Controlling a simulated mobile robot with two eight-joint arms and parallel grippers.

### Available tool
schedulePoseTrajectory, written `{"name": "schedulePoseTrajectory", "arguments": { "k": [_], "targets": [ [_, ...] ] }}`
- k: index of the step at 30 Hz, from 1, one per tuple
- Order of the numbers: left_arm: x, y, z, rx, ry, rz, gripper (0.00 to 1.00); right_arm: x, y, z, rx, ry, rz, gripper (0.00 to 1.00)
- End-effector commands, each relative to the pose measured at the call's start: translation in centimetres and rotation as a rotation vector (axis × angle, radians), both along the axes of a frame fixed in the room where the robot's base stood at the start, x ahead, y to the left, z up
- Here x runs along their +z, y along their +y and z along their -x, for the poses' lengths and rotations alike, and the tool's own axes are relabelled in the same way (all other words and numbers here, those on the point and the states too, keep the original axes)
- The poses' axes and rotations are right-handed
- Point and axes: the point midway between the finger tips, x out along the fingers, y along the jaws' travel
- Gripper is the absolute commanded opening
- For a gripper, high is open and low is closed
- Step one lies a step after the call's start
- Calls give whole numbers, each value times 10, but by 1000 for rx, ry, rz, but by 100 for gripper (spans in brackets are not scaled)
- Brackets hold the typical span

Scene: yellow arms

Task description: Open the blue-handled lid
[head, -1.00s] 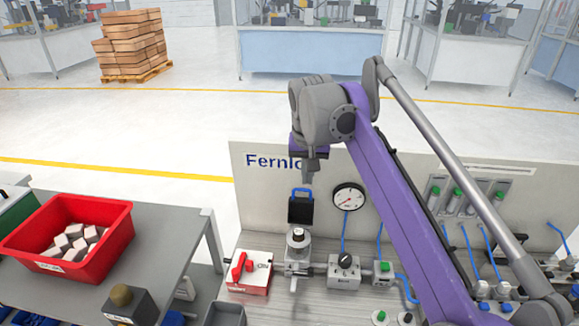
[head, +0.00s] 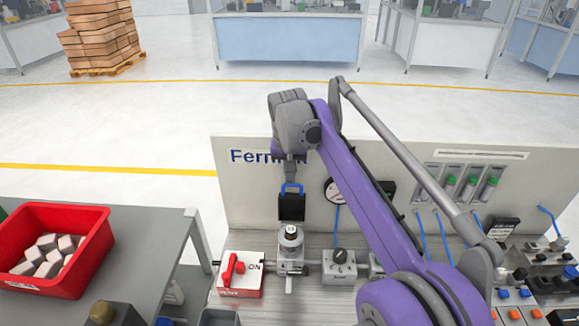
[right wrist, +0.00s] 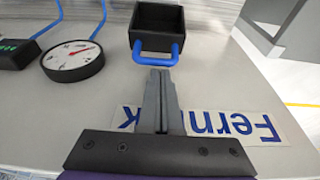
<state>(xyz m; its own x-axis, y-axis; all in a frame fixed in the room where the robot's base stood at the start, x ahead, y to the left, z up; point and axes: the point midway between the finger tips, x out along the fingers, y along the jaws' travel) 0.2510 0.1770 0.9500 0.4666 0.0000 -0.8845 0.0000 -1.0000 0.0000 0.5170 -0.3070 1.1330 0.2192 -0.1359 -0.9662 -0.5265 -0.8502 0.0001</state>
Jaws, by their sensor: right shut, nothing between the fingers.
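The blue handle (head: 291,188) is a U-shaped bar on the upper edge of a small black box-like part (head: 291,208) in front of the upright panel. In the right wrist view the black part (right wrist: 157,20) looks like a hollow tray, with the blue handle (right wrist: 176,52) on its near edge. My right gripper (head: 291,181) is directly above the handle in the head view. In the right wrist view its fingers (right wrist: 158,76) are together and empty, their tips at the handle's bar; I cannot tell whether they touch. My left gripper is not in view.
A round gauge (head: 334,190) is close to the right of the lid. A silver fitting (head: 291,238) stands below it, beside a red switch box (head: 240,280). A red bin (head: 85,265) with pale blocks sits on the left table. Floor behind the panel (head: 245,200) is clear.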

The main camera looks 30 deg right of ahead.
Motion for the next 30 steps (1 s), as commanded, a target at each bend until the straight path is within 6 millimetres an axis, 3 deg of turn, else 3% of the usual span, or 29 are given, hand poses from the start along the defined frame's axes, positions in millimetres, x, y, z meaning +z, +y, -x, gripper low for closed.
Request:
{"name": "schedulePoseTrajectory", "arguments": {
  "k": [12,30],
  "targets": [
    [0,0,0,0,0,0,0,-4,0,-1,0,-2,1,0],
    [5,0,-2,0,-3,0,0,5,10,16,0,-91,56,0]
  ]
}}
